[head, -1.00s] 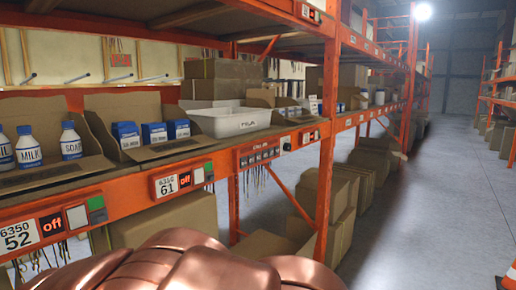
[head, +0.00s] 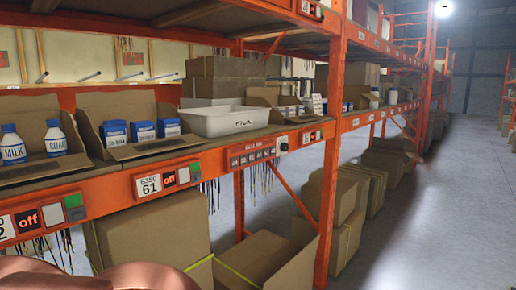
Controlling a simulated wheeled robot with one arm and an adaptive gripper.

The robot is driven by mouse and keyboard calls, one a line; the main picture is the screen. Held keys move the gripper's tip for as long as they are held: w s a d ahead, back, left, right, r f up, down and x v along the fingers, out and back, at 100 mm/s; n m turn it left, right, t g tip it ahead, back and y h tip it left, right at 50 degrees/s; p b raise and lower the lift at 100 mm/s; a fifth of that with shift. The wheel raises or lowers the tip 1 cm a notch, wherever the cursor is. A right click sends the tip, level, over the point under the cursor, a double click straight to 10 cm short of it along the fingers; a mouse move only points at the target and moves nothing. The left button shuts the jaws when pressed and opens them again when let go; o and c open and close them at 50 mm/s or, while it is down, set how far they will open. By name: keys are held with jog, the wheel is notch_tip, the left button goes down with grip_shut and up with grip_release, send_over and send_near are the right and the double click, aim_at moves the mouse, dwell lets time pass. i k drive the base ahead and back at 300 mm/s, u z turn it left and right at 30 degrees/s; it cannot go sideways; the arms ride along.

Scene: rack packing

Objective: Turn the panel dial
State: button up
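A red panel (head: 251,157) with a row of small switches or buttons is fixed to the front of the orange shelf beam. At its right end is a small pale plate with a dark round dial (head: 284,146); its setting is too small to read. A copper-coloured part of my own body shows at the bottom left, well apart from the panel. My gripper is not in view.
On the shelf are a white tray (head: 222,120), blue-and-white boxes (head: 143,131), and soap and milk bottles (head: 55,138). An orange upright (head: 331,150) stands right of the panel. Cartons (head: 265,260) sit below. The aisle (head: 450,220) at right is clear.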

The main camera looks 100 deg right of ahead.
aim_at(284, 147)
jog(key=k, duration=1.8)
jog(key=z, duration=2.25)
jog(key=i, duration=1)
